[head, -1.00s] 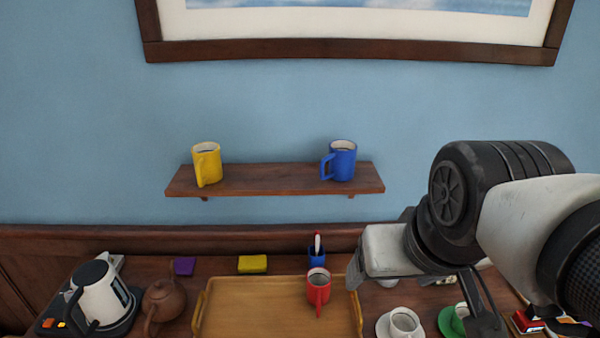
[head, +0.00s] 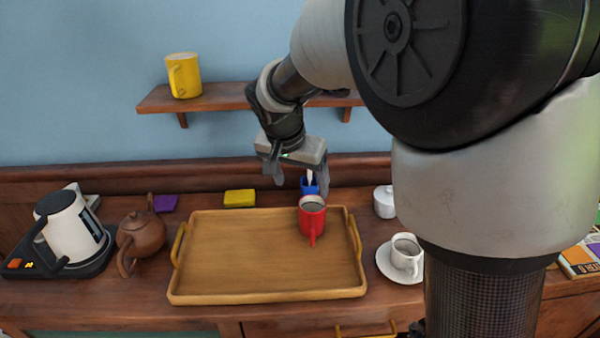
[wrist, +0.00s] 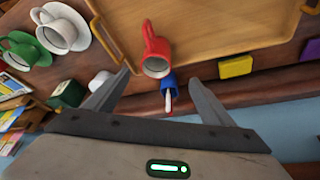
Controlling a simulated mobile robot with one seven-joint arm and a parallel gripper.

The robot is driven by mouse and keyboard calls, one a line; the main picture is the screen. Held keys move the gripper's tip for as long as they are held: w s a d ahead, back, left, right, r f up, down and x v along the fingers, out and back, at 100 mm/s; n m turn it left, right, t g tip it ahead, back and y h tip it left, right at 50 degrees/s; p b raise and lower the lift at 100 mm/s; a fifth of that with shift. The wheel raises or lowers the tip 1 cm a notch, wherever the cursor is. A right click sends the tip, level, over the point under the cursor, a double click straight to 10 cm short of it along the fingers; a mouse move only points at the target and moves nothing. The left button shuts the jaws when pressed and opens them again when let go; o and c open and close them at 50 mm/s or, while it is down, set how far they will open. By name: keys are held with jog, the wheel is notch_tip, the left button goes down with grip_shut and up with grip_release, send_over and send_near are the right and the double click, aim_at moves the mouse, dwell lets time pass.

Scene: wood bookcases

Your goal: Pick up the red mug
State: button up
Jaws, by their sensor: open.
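The red mug (head: 312,220) stands upright at the back right of the wooden tray (head: 240,290), its handle toward the front. My gripper (head: 298,180) is open and empty, above and behind the tray, near the blue pen cup (head: 308,186). The mug is apart from the fingers. In the wrist view the red mug (wrist: 156,55) lies beyond the fingertips of my gripper (wrist: 158,85), roughly midway between them. The blue pen cup (wrist: 169,90) shows between the fingers, closer than the mug.
A kettle (head: 75,228) and a brown teapot (head: 142,232) stand left of the tray. A white cup (head: 405,255) on a saucer is to the right. A yellow block (head: 239,198) lies behind the tray, whose middle is clear.

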jog(key=b, duration=0.1)
send_near(308, 204)
jog(key=f, duration=0.3)
jog(key=d+f, duration=0.1)
jog(key=f, duration=0.1)
jog(key=shift+s+d+f, duration=0.1)
jog(key=shift+s+f, duration=0.2)
jog(key=shift+f, duration=0.05)
jog(key=x, duration=0.3)
jog(key=b+x, duration=0.1)
jog(key=x, duration=0.1)
jog(key=shift+d+f, duration=0.1)
jog(key=shift+d, duration=0.3)
jog(key=c, duration=1.3)
